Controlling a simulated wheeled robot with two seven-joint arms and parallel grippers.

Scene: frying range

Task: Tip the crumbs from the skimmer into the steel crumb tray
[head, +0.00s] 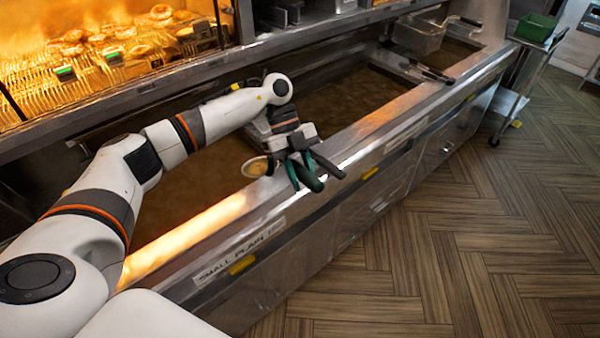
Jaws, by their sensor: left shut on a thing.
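My left gripper (308,168) is above the front rim of the fryer, shut on the skimmer's handle, which its fingers mostly hide. A small round skimmer head (257,167) with pale, tan stuff in it shows just left of the gripper, over the inner edge of the front rim. Green parts show at the fingers; I cannot tell whether they belong to the handle or the gripper. I cannot make out the steel crumb tray for sure. My right gripper is not in view.
The fryer's long vat (345,100) of dark oil lies behind the steel front rim (385,115). A wire basket (420,36) and a dark-handled tool (428,70) are at its far end. A trolley with a green bin (537,27) stands at right. The wood floor (440,230) is clear.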

